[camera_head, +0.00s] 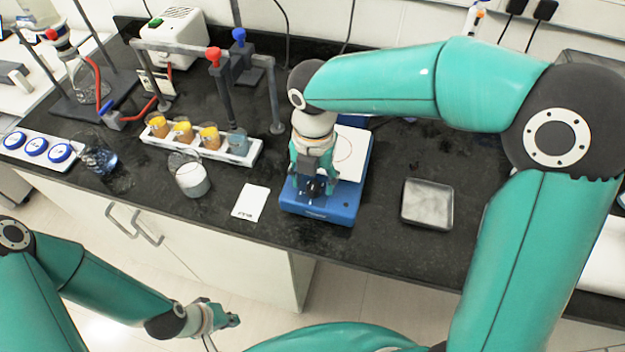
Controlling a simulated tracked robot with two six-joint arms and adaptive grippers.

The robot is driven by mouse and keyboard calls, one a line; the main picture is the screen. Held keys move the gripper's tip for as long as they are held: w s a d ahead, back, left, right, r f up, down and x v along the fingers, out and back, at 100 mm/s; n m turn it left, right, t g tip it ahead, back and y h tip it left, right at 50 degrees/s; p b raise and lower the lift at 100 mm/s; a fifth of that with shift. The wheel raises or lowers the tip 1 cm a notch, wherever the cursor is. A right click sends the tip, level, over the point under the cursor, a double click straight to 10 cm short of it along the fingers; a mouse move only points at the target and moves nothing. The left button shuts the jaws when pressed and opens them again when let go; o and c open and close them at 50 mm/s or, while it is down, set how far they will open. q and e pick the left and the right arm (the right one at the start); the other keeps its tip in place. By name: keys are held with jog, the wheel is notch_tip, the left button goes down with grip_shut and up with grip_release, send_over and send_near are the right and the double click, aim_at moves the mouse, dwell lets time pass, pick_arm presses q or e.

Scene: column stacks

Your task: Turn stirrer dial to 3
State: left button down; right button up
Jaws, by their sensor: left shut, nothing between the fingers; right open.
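The stirrer (350,205) is a blue box with a white top plate, standing near the front edge of the black bench. My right gripper (316,188) points down at the stirrer's front, over its front panel. It is open. The dial is hidden or too small to make out behind the gripper's fingers, so I cannot tell its setting or whether the fingers touch it. My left gripper (228,320) is shut and empty, low in front of the bench and away from the stirrer.
A white card (251,202) and a beaker of pale liquid (192,180) lie left of the stirrer. A white rack (225,152) with several small beakers is behind them. A grey square dish (427,203) is to the right, with bare bench between.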

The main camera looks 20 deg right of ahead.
jog(key=shift+f, duration=0.45)
grip_shut()
